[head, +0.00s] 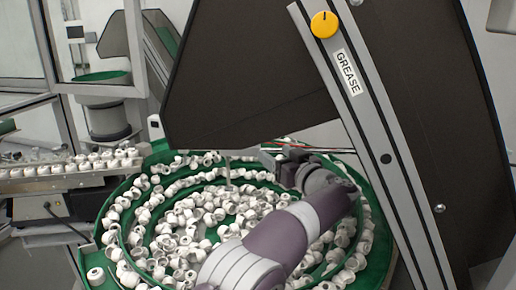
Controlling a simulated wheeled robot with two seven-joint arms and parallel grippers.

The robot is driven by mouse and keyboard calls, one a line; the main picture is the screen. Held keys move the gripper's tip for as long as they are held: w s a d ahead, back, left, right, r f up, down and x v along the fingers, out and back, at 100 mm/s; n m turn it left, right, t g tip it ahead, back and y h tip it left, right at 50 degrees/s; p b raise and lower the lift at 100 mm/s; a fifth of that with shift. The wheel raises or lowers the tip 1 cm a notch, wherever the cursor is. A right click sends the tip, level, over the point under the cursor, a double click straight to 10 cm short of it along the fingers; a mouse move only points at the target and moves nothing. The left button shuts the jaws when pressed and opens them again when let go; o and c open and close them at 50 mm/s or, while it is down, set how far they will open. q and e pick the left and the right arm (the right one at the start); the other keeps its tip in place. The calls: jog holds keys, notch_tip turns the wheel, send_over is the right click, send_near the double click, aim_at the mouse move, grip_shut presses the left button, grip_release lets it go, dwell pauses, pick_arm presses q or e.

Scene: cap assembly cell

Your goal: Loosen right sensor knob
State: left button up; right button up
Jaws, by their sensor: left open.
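My left gripper (272,158) is open over the green bowl, its dark jaws pointing left near a thin upright rod and some wires. My purple and white forearm comes up from the bottom and hides part of the bowl. I cannot pick out a right sensor knob for certain. A yellow knob (324,24) with a dark pointer line sits high on the slanted grey rail, well above and apart from the gripper. My right gripper is not in view.
The green bowl (106,215) holds many white caps in its middle and along its spiral track. The slanted grey rail (366,126) bears a GREASE label. Large dark panels (245,85) stand behind it. A cap-filled linear track (45,170) lies at left.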

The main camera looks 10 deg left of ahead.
aim_at(256, 141)
pick_arm(q)
jog(key=p+x, duration=0.1)
jog(key=x, duration=0.9)
jog(key=shift+p, duration=0.3)
jog(key=shift+w+a, duration=0.15)
jog(key=shift+a, duration=0.15)
jog(key=shift+w+a+f, duration=0.15)
jog(key=shift+w+a, duration=0.15)
jog(key=c, duration=1.1)
jog(key=shift+o, duration=0.2)
jog(key=r+n+g+y+p, duration=0.1)
jog(key=p, duration=0.6)
jog(key=shift+d+g, duration=0.15)
jog(key=shift+g, duration=0.15)
jog(key=shift+f+n+y+p, duration=0.15)
jog(key=shift+n+y+p, duration=0.15)
jog(key=shift+f, duration=0.3)
